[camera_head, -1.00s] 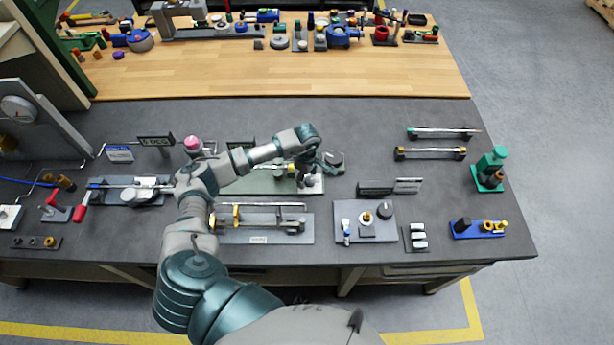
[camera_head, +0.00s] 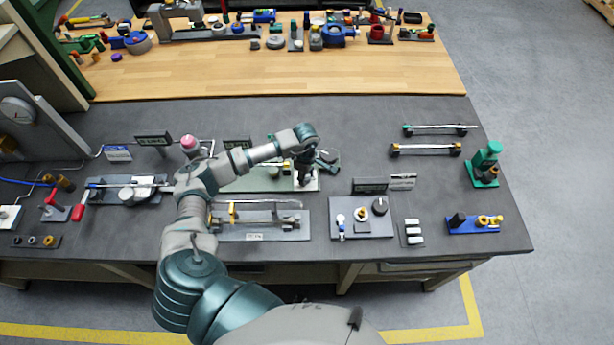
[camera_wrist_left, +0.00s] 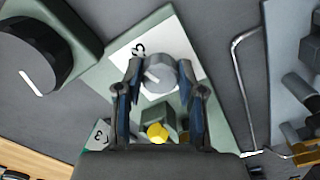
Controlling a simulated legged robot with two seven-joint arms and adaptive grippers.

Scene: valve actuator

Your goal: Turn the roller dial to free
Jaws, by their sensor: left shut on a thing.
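A grey round dial (camera_wrist_left: 161,75) with a light pointer line sits on a white plate (camera_wrist_left: 122,55) with a printed mark, on a pale green base (camera_wrist_left: 96,82). In the left wrist view my left gripper (camera_wrist_left: 163,88) has one finger on each side of the dial and is shut on it. In the head view my left gripper (camera_head: 304,178) points down at the white plate (camera_head: 312,184), and its fingers hide the dial. A yellow-ended part (camera_wrist_left: 157,132) sits on the same base, near the palm. My right gripper is not in view.
A larger black dial (camera_wrist_left: 35,55) on a green base stands close beside the gripper. A bent metal rod (camera_wrist_left: 240,80) lies on the other side. A grey panel with a knob (camera_head: 361,218) stands to the right.

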